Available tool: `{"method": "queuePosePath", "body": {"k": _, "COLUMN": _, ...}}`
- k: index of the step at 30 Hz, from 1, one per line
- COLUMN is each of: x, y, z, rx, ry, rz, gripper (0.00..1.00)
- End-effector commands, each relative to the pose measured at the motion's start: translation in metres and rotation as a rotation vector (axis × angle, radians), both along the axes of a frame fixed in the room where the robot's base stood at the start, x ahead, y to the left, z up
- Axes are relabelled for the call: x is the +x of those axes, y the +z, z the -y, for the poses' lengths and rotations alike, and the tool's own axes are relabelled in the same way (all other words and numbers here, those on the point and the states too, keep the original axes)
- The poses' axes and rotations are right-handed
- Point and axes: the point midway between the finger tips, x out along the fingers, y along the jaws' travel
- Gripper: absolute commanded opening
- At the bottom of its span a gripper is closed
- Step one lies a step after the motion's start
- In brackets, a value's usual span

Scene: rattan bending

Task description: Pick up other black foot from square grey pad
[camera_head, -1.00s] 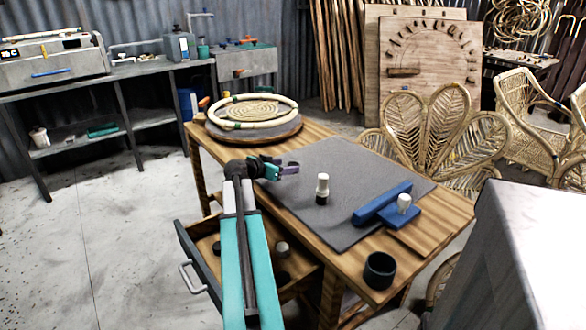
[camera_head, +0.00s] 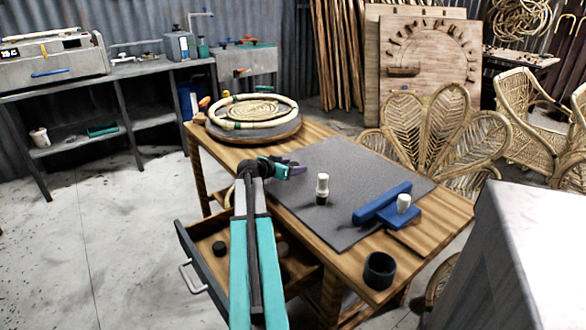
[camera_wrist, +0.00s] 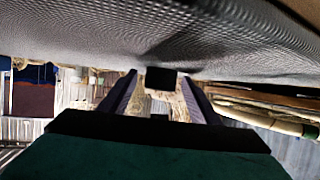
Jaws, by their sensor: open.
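A black foot (camera_head: 322,199) stands on the grey pad (camera_head: 345,155) on the table, with a pale upright piece (camera_head: 322,182) above it. My gripper (camera_head: 297,171) is open and empty, low over the pad and left of the black foot. In the wrist view, which looks upside down, the pad (camera_wrist: 150,35) fills the top. A black block (camera_wrist: 160,78), apparently the foot, shows ahead between the two open fingers (camera_wrist: 160,98). I cannot tell the remaining gap exactly.
A blue jig (camera_head: 385,204) with another pale peg (camera_head: 404,203) lies at the pad's right. A dark cup (camera_head: 380,270) stands at the near corner. The open drawer (camera_head: 200,262) below holds dark round pieces. A rattan ring (camera_head: 253,107) lies on a round base at the back.

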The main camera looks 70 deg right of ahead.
Motion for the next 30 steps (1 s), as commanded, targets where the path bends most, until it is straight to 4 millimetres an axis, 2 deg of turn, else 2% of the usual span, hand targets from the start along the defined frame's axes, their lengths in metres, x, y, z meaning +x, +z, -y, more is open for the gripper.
{"method": "queuePosePath", "body": {"k": 4, "x": 0.0, "y": 0.0, "z": 0.0, "rx": 0.0, "ry": 0.0, "rz": 0.0, "gripper": 0.55}}
{"method": "queuePosePath", "body": {"k": 9, "x": 0.001, "y": 0.0, "z": 0.0, "rx": 0.0, "ry": 0.001, "rz": 0.0, "gripper": 0.26}}
{"method": "queuePosePath", "body": {"k": 11, "x": 0.001, "y": 0.0, "z": 0.0, "rx": 0.0, "ry": 0.001, "rz": 0.0, "gripper": 0.18}}
{"method": "queuePosePath", "body": {"k": 23, "x": 0.001, "y": 0.001, "z": 0.0, "rx": 0.0, "ry": 0.001, "rz": 0.0, "gripper": 0.17}}
{"method": "queuePosePath", "body": {"k": 30, "x": 0.001, "y": 0.013, "z": 0.0, "rx": -0.001, "ry": 0.001, "rz": 0.001, "gripper": 0.17}}
